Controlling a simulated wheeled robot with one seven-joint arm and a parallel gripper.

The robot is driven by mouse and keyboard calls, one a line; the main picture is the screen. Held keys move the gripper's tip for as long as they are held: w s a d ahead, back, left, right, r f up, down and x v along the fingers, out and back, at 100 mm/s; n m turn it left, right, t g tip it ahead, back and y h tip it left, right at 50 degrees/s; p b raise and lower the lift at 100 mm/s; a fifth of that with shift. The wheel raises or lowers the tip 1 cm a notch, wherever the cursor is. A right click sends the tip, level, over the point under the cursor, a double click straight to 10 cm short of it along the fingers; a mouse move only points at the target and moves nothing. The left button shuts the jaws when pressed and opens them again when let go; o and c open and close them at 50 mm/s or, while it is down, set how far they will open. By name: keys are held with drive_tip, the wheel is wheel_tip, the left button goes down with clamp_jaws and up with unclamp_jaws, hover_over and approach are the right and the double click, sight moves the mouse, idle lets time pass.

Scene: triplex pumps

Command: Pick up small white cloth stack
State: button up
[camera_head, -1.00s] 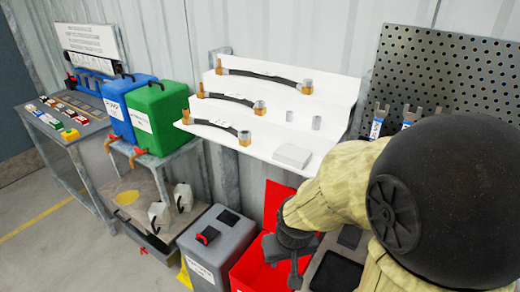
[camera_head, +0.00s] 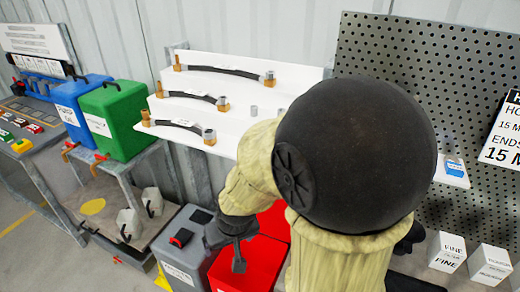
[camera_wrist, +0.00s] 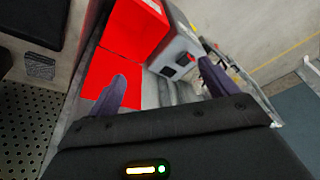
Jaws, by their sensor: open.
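The small white cloth stack is hidden behind my arm in the head view now; a second ago it showed on the lowest step of the white shelf (camera_head: 215,58), at its right end. My gripper (camera_head: 237,258) hangs below the shelf, in front of the red bin. The wrist view shows my gripper (camera_wrist: 162,85) from behind, its two dark purple fingers spread apart with nothing between them. The wrist view shows no cloth stack.
The open red bin (camera_head: 250,268) and a grey bin (camera_head: 185,255) stand below the shelf. Several hoses lie on the shelf steps. Blue (camera_head: 82,110) and green (camera_head: 122,120) containers stand to the left. White boxes (camera_head: 447,251) are at the lower right.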

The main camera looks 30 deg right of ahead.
drive_tip(key=shift+o, duration=1.2)
drive_tip(key=w+a+r+m+t+p, duration=0.2)
drive_tip(key=w+r+t+p, duration=0.1)
drive_tip(key=w+r+p, duration=0.1)
drive_tip(key=w+r, duration=0.1)
drive_tip(key=w, duration=0.1)
drive_tip(key=shift+w+a+m, duration=0.3)
drive_tip(key=shift+w+a, duration=0.1)
drive_tip(key=d+r+m+t+h+p, duration=0.1)
drive_tip(key=d+r+m+h+p, duration=0.2)
drive_tip(key=r+h+p, duration=0.1)
drive_tip(key=w+d+r+m+t+h+p, duration=0.1)
drive_tip(key=d+r+m+h+p, duration=0.2)
drive_tip(key=r+h, duration=0.4)
drive_tip(key=shift+d+r+m+p, duration=0.35)
drive_tip(key=shift+d+m, duration=0.25)
drive_tip(key=shift+m, duration=0.1)
drive_tip(key=p+x, duration=0.1)
drive_tip(key=x, duration=1.1)
drive_tip(key=shift+p, duration=0.35)
drive_tip(key=shift+d, duration=0.1)
